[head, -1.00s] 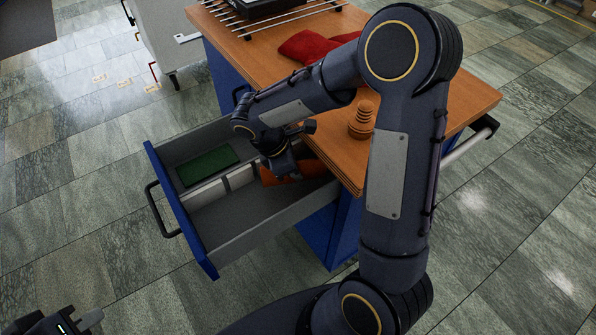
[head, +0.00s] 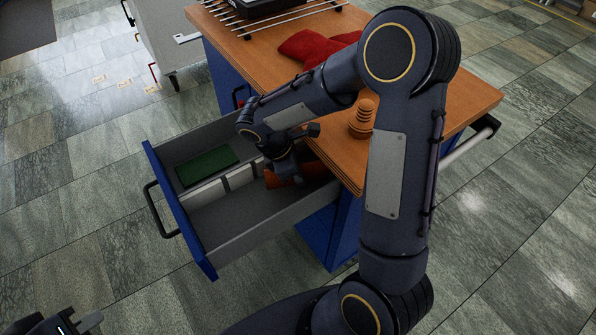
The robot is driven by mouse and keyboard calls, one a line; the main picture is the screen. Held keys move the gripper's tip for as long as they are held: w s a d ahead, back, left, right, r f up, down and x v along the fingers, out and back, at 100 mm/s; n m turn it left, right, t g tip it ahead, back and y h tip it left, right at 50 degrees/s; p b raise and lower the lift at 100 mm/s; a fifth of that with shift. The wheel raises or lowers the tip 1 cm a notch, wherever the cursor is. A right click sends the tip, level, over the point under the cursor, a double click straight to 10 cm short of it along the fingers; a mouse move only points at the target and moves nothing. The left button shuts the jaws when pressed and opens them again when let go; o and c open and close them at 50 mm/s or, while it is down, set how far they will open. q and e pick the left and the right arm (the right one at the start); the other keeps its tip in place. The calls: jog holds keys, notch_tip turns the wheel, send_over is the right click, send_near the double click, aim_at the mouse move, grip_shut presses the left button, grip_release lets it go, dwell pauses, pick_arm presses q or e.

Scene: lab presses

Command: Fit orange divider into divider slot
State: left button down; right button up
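The orange divider (head: 274,180) is inside the open drawer (head: 240,231), toward its inner end near the cabinet. My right gripper (head: 285,176) reaches down into the drawer at the divider and covers part of it. The fingers are small and dark there, so I cannot tell whether they are shut on it. White dividers (head: 207,194) stand in a row along the middle of the drawer, in line with the orange one. The slot itself is hidden behind the gripper and divider. My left gripper (head: 78,325) is only partly in view at the bottom left, away from the drawer.
The wooden worktop (head: 340,150) overhangs the drawer's inner end and carries a stacked wooden piece (head: 362,118) and a red cloth (head: 312,45). The drawer's front compartment is bare near the blue front panel.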

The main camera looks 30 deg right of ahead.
jog(key=p+v, duration=0.2)
jog(key=v, duration=0.9)
jog(key=shift+r+p, duration=0.25)
jog(key=shift+p, duration=0.1)
jog(key=shift+r, duration=0.3)
jog(key=shift+s+r, duration=0.15)
jog(key=shift+r, duration=0.15)
jog(key=s+r+m+t+y, duration=0.2)
jog(key=s+m+t+y, duration=0.1)
jog(key=s+m, duration=0.5)
jog(key=s+r+m+t+y, duration=0.2)
jog(key=s+m+t+y, duration=0.2)
jog(key=s+m, duration=0.4)
jog(key=shift+s+y, duration=0.6)
jog(key=shift+s, duration=0.35)
jog(key=shift+r, duration=0.2)
